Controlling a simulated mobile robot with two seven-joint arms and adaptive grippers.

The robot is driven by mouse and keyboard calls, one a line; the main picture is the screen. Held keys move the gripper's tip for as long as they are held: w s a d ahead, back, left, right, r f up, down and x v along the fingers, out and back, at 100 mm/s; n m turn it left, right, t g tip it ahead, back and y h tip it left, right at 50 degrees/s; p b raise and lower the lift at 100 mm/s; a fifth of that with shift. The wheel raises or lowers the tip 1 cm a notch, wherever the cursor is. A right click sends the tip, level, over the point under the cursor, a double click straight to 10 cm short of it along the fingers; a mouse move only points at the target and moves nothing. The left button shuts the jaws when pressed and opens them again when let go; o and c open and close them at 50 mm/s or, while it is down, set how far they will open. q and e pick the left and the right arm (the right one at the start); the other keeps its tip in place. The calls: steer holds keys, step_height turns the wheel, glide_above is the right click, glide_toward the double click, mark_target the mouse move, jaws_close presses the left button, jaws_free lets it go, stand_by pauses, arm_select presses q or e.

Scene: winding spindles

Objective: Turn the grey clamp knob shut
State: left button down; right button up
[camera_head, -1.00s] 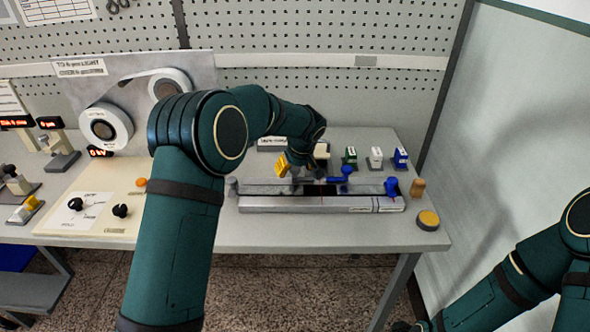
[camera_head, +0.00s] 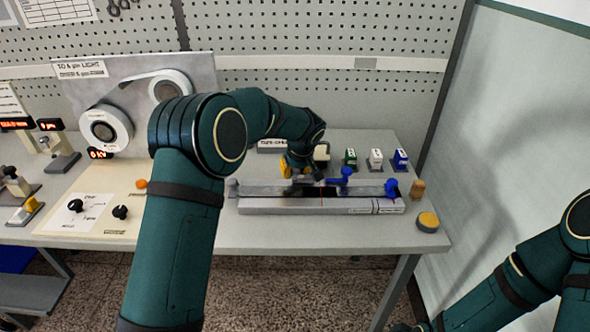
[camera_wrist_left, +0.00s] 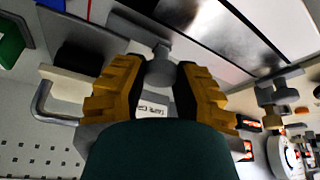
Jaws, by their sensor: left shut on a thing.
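The grey clamp knob (camera_wrist_left: 160,70) sits between the two yellow fingertips in the left wrist view. My left gripper (camera_wrist_left: 160,82) is shut on it, with one finger on each side. In the head view my left gripper (camera_head: 291,170) is at the back of the long metal fixture (camera_head: 300,206), near its middle. The knob is hidden there behind the gripper and wrist. My right arm shows at the lower right, but its gripper is out of view.
A blue lever (camera_head: 344,174) and a blue knob (camera_head: 391,187) are on the fixture to the right of the gripper. Green, white and blue blocks (camera_head: 375,158) stand behind. A yellow-topped button (camera_head: 428,220) is near the right edge. A control panel (camera_head: 90,212) lies left.

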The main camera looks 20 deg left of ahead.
arm_select(q)
steer(key=shift+f, duration=0.1)
steer(key=m+h, duration=0.1)
steer(key=m, duration=0.1)
steer(key=shift+a+m, duration=0.1)
steer(key=shift+m, duration=0.3)
steer(key=shift+m+t+h+p, duration=0.3)
steer(key=shift+m+h+p, duration=0.1)
steer(key=shift+m, duration=0.5)
steer(key=m+h+p, duration=0.1)
steer(key=m, duration=0.1)
steer(key=shift+a+m, duration=0.1)
steer(key=shift+m, duration=0.3)
steer(key=m+h+p, duration=0.1)
steer(key=m+p, duration=0.1)
steer(key=m, duration=0.1)
steer(key=shift+m+p, duration=0.3)
steer(key=shift+p, duration=0.1)
steer(key=m+h+p, duration=0.1)
steer(key=m, duration=0.2)
steer(key=shift+m+h+p, duration=0.3)
steer(key=shift+p, duration=0.1)
steer(key=shift+m+g+h+p, duration=0.5)
steer(key=shift+m+g, duration=0.2)
steer(key=shift+m, duration=1.1)
